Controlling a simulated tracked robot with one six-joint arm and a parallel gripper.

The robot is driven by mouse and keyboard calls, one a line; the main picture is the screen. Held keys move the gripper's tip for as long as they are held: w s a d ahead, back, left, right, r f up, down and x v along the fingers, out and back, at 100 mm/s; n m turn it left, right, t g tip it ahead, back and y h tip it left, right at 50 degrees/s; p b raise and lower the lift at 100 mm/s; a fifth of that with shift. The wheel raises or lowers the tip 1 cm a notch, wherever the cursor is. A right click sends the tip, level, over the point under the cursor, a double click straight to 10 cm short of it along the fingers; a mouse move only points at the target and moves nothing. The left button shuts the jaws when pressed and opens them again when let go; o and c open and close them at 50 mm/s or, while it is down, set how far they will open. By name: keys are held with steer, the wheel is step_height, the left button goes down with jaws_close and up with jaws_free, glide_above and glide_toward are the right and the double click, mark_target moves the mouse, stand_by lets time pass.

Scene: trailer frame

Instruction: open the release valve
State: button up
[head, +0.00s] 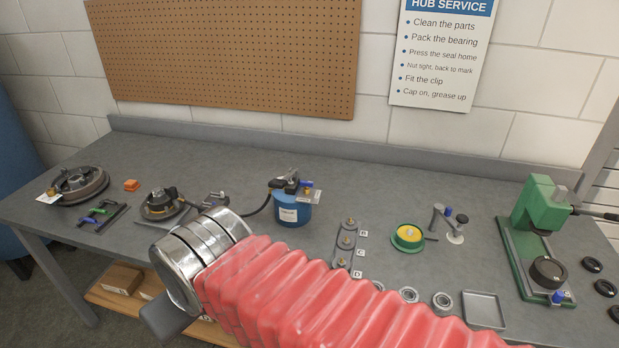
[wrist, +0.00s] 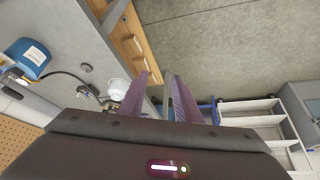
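I cannot single out a release valve with certainty in either view. A blue can (head: 293,212) with a metal and black pump head (head: 290,183) stands mid-bench; a black hose (head: 258,208) runs left from it to metal fittings (head: 215,200). In the wrist view the blue can (wrist: 30,57) is at the left, and the hose leads to small fittings by a white cup (wrist: 119,89), left of my fingers. My gripper (wrist: 161,75) has its two fingers apart, with nothing visibly held; a grey upright bar shows behind the gap.
A brake drum (head: 80,183) and a hub (head: 160,203) lie on the left of the bench (head: 390,190). A green press (head: 540,205) stands at the right. Several small parts lie between. A wooden shelf (head: 110,295) is below the bench.

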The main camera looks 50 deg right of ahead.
steer(key=w+d+r+n+g, duration=0.1)
steer(key=w+d+r, duration=0.6)
steer(key=w+d, duration=0.3)
steer(key=n+y, duration=0.2)
steer(key=n, duration=0.2)
glide_above(307, 182)
steer(key=s+d, duration=0.3)
steer(key=s, duration=0.3)
steer(key=f, duration=0.1)
steer(key=shift+w+a+g, duration=0.15)
steer(key=shift+g, duration=0.15)
steer(key=shift+f, duration=0.1)
steer(key=x, duration=1.3)
steer(key=shift+w+f, duration=0.25)
steer(key=shift+f, duration=0.1)
